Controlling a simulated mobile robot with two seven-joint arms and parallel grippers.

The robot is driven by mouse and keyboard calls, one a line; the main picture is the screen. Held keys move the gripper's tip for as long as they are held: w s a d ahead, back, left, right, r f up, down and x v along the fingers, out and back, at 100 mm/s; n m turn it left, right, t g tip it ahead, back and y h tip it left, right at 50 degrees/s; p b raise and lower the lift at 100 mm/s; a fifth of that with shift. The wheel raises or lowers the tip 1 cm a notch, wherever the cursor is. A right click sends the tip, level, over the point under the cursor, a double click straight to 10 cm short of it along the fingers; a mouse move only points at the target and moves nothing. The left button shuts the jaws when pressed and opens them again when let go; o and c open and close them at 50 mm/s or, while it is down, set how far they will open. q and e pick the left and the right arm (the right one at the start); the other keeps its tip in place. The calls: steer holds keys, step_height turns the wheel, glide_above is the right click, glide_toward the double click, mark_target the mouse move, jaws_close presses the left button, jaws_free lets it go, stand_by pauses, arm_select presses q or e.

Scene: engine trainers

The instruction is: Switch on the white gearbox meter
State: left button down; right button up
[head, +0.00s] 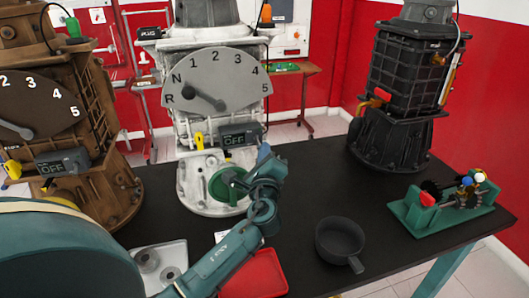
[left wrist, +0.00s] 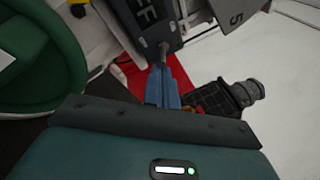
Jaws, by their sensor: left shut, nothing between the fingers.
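The white gearbox (head: 190,130) stands in the middle of the table with a grey dial on its front. Its dark meter (head: 240,136) reads OFF in the head view. In the left wrist view the meter (left wrist: 138,22) shows part of that word, and a small switch lever (left wrist: 165,47) sticks out of its lower end. My left gripper (head: 264,152) is shut and empty, with its blue tips just below and right of the meter. In the left wrist view the fingertips (left wrist: 161,70) are close to the lever; I cannot tell whether they touch. My right gripper is out of view.
A brown gearbox (head: 95,145) with its own OFF meter (head: 62,162) is at left. A black gearbox (head: 402,85) stands at right. A black pan (head: 340,238), red tray (head: 258,275), metal tray (head: 175,255) and green model (head: 450,214) are on the table (head: 310,190).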

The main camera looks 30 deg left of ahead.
arm_select(q)
steer(key=shift+s+d+r+p, duration=0.1)
steer(key=shift+d+r+p, duration=0.05)
steer(key=shift+r+p, duration=0.35)
stand_by(0.5)
steer(key=shift+r+p, duration=0.45)
steer(key=shift+r, duration=0.05)
steer(key=shift+f, duration=0.1)
